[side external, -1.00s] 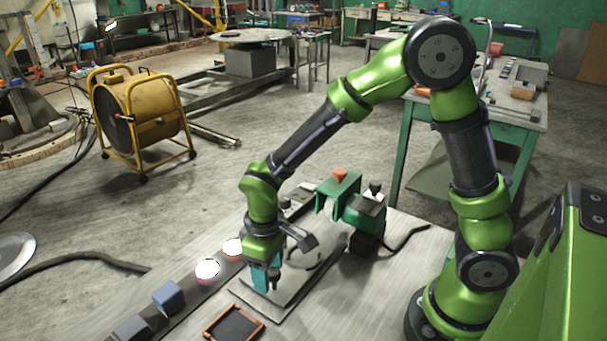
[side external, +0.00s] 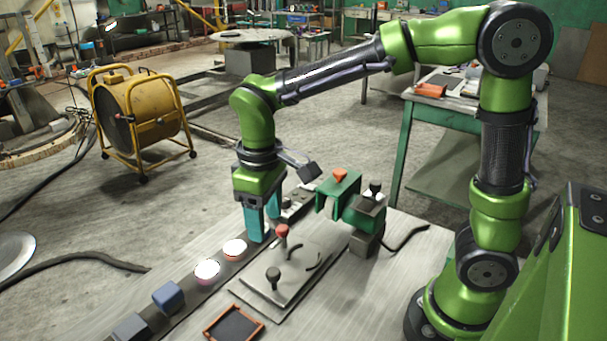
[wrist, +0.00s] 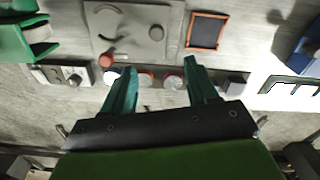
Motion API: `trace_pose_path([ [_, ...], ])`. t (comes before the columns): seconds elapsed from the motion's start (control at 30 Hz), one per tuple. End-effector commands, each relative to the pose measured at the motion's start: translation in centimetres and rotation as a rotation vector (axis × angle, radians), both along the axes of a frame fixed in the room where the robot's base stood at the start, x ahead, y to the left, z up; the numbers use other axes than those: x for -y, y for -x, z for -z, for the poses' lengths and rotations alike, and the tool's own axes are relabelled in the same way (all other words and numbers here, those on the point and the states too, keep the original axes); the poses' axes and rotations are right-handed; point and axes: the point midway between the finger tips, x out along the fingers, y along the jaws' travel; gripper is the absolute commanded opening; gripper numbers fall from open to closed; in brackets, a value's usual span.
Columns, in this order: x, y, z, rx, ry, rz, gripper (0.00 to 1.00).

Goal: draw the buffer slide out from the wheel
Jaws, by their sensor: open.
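A flat grey plate (side external: 300,270) lies on the bench. It has curved slots, a red-knobbed lever (side external: 282,231) and a black knob (side external: 273,274); the red knob (wrist: 106,60) also shows in the wrist view. Behind it stand a green bracket with an orange knob (side external: 340,175) and a grey-green unit with a black knob (side external: 375,188). No part is clearly recognisable as the buffer slide or the wheel. My gripper (side external: 265,228) is open and empty, with teal fingers pointing down, left of the red knob. In the wrist view, nothing is gripped between its fingertips (wrist: 160,68).
A dark strip carries lit round buttons (side external: 207,269) and a blue block (side external: 168,297). A small box with knobs (wrist: 62,75) sits near the green bracket. An orange-framed dark tray (side external: 233,325) lies at the front. A black cable (side external: 405,237) trails right.

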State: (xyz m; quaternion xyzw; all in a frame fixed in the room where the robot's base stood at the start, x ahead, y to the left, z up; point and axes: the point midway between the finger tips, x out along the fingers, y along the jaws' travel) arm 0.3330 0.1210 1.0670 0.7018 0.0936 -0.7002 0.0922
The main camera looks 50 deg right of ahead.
Motion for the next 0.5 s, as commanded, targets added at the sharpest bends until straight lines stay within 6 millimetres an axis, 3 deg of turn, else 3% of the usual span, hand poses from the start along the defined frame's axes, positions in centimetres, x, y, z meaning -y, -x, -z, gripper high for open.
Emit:
trace_pose_path([
  [0.2,0.0,0.0,-2.9,0.002,-0.001,-0.001,0.58],
  [0.5,0.0,0.0,-3.4,0.0,0.0,-0.001,0.58],
])
